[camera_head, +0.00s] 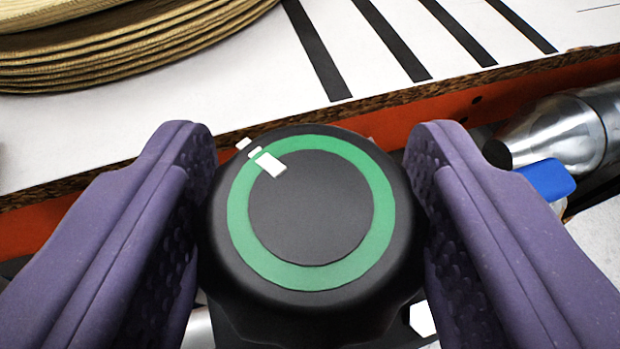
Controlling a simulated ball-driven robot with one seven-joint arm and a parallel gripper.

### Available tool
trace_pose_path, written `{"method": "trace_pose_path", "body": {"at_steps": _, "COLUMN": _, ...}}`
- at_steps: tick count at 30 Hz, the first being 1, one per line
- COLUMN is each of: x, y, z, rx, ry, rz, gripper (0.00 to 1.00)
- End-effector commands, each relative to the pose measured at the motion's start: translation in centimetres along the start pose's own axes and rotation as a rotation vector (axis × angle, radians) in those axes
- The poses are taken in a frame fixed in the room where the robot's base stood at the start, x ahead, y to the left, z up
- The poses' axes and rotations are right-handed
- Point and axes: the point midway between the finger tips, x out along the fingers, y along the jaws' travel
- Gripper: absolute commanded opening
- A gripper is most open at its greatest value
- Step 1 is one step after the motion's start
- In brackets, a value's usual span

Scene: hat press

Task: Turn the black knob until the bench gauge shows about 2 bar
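The black knob (310,208) fills the middle of the view, with a green ring (240,225) on its face. A white pointer mark (268,163) crosses the ring at the upper left, close to another small white mark just outside the knob's rim. My gripper (312,150) has one purple finger on each side of the knob. Both textured pads lie against its sides, with no clear gap showing, so it looks shut on the knob. The bench gauge is not in view, so its reading cannot be seen.
A white bench top (225,95) with black stripes and a rough brown edge lies beyond the knob, above an orange rail (455,105). Stacked straw-coloured brims (120,50) sit at the upper left. A metal cylinder (565,130) and a blue lever (545,180) are close to the right finger.

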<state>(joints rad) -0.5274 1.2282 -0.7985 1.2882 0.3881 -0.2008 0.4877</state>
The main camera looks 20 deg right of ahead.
Motion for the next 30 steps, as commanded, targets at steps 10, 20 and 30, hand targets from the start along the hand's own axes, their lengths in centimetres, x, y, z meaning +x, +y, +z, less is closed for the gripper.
{"method": "trace_pose_path", "body": {"at_steps": 10, "x": -0.07, "y": 0.13, "z": -0.19, "rx": -0.013, "ry": -0.002, "rz": -0.041, "gripper": 0.29}}
{"method": "trace_pose_path", "body": {"at_steps": 20, "x": -0.09, "y": 0.4, "z": -0.5, "rx": -0.095, "ry": -0.001, "rz": -0.246, "gripper": 0.29}}
{"method": "trace_pose_path", "body": {"at_steps": 30, "x": -0.04, "y": 0.42, "z": -0.63, "rx": -0.217, "ry": 0.003, "rz": -0.541, "gripper": 0.29}}
